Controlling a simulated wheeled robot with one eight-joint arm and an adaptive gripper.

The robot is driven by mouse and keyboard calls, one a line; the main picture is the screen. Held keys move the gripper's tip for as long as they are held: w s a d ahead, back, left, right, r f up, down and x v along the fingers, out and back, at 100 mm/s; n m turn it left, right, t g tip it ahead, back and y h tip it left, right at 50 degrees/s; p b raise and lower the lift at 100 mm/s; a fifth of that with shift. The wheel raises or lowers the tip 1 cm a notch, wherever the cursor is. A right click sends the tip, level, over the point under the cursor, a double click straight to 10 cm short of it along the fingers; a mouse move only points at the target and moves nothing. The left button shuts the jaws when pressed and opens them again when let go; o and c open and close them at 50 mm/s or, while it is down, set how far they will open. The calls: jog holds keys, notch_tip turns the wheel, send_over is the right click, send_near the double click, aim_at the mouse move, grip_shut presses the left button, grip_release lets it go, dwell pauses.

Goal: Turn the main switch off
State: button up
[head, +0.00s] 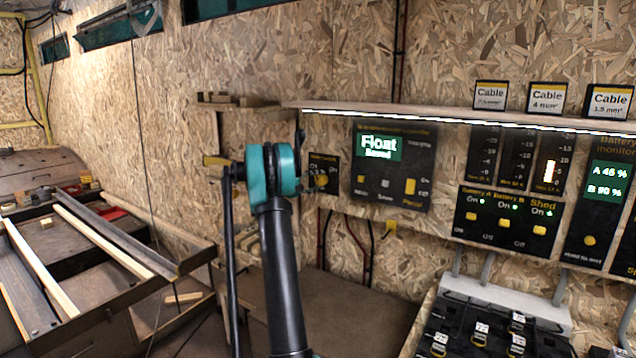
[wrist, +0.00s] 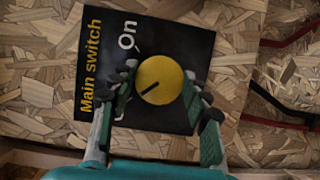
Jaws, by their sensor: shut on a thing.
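The main switch is a round yellow knob (wrist: 159,79) with a dark pointer line, on a black panel (wrist: 175,38) lettered "Main switch" and "On". In the wrist view the pointer line slants between lower left and upper right. "On" stands above and left of the knob; a second label beside it is mostly hidden by my left finger. My gripper (wrist: 160,84) has one finger on each side of the knob and is shut on it. In the head view the panel (head: 329,163) is partly hidden by my gripper (head: 313,183).
Right of the switch is a black panel reading "Float" (head: 393,190). Further right are breaker switches (head: 500,222) and a battery monitor (head: 606,185). A narrow shelf (head: 450,114) runs above them. Red and black cables hang below. A workbench with wooden strips (head: 110,240) stands at left.

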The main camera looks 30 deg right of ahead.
dwell(0.4)
jog(key=o, duration=1.2)
jog(key=shift+c, duration=0.2)
jog(key=shift+a, duration=0.1)
jog(key=a, duration=1.2)
jog(key=shift+f, duration=0.1)
